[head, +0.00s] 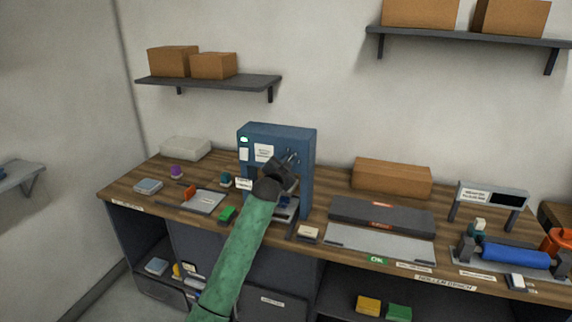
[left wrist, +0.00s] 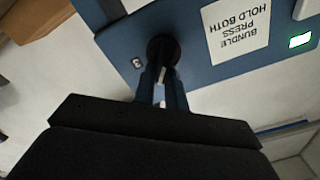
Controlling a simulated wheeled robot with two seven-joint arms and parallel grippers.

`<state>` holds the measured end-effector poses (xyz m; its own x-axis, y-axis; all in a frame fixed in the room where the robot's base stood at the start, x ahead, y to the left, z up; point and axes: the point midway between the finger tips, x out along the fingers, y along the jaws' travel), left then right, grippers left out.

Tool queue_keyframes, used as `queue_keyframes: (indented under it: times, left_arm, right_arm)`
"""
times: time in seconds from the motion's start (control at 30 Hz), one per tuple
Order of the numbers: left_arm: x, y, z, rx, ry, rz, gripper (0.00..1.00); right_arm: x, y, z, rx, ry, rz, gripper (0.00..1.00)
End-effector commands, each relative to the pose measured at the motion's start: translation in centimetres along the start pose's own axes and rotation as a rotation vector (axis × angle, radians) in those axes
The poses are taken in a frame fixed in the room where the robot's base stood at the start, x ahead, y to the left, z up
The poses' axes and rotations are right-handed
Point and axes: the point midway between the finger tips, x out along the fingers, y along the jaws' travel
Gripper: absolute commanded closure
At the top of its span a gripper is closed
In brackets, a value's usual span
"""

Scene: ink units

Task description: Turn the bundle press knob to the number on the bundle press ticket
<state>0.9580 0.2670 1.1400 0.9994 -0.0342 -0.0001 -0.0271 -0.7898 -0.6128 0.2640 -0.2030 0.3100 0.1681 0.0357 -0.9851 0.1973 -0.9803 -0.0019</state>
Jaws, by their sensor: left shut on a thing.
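The blue bundle press (head: 278,133) stands on the wooden bench. My left gripper (head: 290,162) reaches up to its front panel and covers part of it. In the left wrist view, the gripper (left wrist: 161,92) is shut on the dark round bundle press knob (left wrist: 163,48). A small printed digit, seemingly a 3, is beside the knob; the pointer setting is not clear. A white label (left wrist: 238,28) reads "BUNDLE PRESS HOLD BOTH", upside down. White papers on and by the press in the head view are too small to read, so I cannot tell which is the ticket. My right gripper is not in view.
A green lamp (left wrist: 300,40) is lit on the panel. A brown box (head: 391,177) stands at right. Shelves hang above.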

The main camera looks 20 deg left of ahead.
Motion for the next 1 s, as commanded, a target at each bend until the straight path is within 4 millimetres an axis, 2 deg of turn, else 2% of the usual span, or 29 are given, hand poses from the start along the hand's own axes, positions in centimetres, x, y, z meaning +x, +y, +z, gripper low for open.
queue_keyframes:
  times: [0.13, 0.4, 0.8, 0.83, 0.9, 1.0]
  left_arm:
    - [0.0, 0.1, -0.1, 0.066, 0.002, 0.000, 1.00]
    - [0.0, 0.2, -0.1, 0.122, 0.001, -0.001, 1.00]
    - [0.0, 0.2, -0.1, 0.126, 0.001, 0.000, 1.00]
    - [0.0, 0.2, -0.1, 0.126, 0.001, 0.000, 0.81]
    - [0.0, 0.2, -0.1, 0.126, 0.001, 0.000, 0.68]
    - [0.0, 0.2, -0.1, 0.126, 0.001, 0.000, 0.65]
  right_arm:
    - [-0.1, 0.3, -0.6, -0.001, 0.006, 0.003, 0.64]
    - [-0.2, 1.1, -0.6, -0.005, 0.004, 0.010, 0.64]
    - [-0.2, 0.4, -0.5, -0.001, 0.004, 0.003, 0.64]
    - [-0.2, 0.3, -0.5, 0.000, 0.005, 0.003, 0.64]
    - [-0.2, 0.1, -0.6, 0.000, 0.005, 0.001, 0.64]
    - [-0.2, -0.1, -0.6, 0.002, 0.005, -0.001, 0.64]
